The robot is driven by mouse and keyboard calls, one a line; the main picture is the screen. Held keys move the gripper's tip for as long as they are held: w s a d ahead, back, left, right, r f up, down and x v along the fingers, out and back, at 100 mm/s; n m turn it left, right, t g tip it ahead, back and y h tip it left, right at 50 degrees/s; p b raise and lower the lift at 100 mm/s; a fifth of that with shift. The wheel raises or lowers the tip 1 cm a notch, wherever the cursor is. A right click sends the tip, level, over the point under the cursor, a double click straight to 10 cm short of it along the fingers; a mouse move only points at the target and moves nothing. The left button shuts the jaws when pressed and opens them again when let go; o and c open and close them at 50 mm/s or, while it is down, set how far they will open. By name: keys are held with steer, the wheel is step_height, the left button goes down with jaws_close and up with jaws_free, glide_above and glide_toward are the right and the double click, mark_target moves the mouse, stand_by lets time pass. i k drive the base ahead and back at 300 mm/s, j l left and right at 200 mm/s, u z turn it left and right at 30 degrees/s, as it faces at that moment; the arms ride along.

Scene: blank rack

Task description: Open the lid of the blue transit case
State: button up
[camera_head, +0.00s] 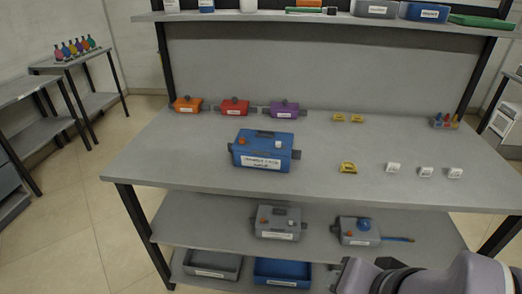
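The blue transit case (264,151) stands on the left half of the grey table top. My gripper (345,274) is at the bottom right of the view, in front of the table and low, well apart from the case. Its fingers are dark and partly cut off by the frame, so I cannot tell how wide they are.
The table (330,177) carries an orange case (187,104), a red case (235,105), a purple case (285,107), yellow pieces (348,168) and white cubes (426,172). Grey cases (278,222) stand on the shelf below.

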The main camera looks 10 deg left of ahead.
mark_target(258, 141)
steer(key=i+j, duration=0.1)
steer(key=j, duration=0.6)
steer(key=i+j, duration=0.1)
steer(key=j, duration=0.6)
steer(key=i+j, duration=0.15)
steer(key=j, duration=0.55)
steer(key=z, duration=0.05)
